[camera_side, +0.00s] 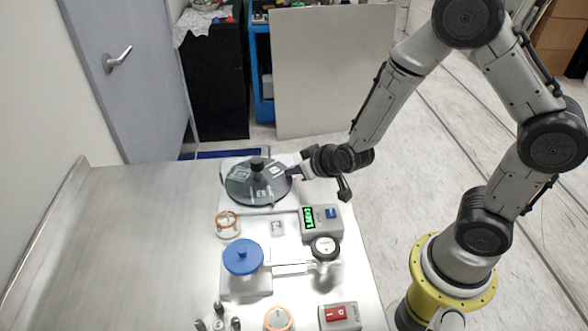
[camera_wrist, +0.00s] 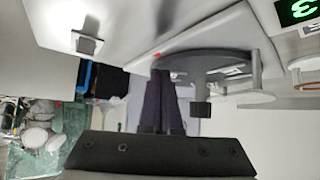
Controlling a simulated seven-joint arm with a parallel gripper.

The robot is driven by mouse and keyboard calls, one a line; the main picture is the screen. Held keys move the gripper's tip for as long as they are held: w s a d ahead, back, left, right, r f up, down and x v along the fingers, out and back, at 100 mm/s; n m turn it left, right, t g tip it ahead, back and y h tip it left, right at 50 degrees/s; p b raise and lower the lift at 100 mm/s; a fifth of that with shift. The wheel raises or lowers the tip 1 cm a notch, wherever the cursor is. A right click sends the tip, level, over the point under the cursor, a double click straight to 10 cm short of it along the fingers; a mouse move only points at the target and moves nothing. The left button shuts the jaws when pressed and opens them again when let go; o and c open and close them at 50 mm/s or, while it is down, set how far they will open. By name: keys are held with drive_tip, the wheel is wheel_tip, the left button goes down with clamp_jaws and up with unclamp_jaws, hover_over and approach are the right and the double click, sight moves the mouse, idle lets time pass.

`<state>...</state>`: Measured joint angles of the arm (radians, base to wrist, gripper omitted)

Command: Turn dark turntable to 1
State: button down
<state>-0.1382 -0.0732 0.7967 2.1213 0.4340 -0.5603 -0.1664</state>
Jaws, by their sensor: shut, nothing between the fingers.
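The dark turntable (camera_side: 240,192) is a round disc with a black centre knob (camera_side: 257,163), at the far end of the metal table in the side view. It carries pale marked patches; I cannot read a number with certainty. In the wrist view the turntable (camera_wrist: 205,60) shows nearly edge-on. My gripper (camera_side: 291,172) is at the right rim of the disc, its fingers pointing left. In the wrist view the fingertips (camera_wrist: 161,78) are together with nothing held, close to the disc's edge. I cannot tell whether they touch it.
A grey box with a green display (camera_side: 308,218) stands in front of the turntable. Nearer are a blue-topped chamber (camera_side: 243,257), a round gauge (camera_side: 324,247), orange-ringed parts (camera_side: 227,223) and a red switch box (camera_side: 338,315). The table's left side (camera_side: 140,240) is clear.

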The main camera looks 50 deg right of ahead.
sight(281, 164)
drive_tip(key=shift+w+d, duration=0.75)
drive_tip(key=shift+w, duration=0.1)
idle(1.1)
drive_tip(key=shift+w+d, duration=0.25)
drive_tip(key=shift+w, duration=0.15)
drive_tip(key=shift+w+d, duration=0.3)
drive_tip(key=shift+w, duration=0.55)
drive_tip(key=shift+w+d, duration=0.15)
drive_tip(key=shift+w, duration=0.9)
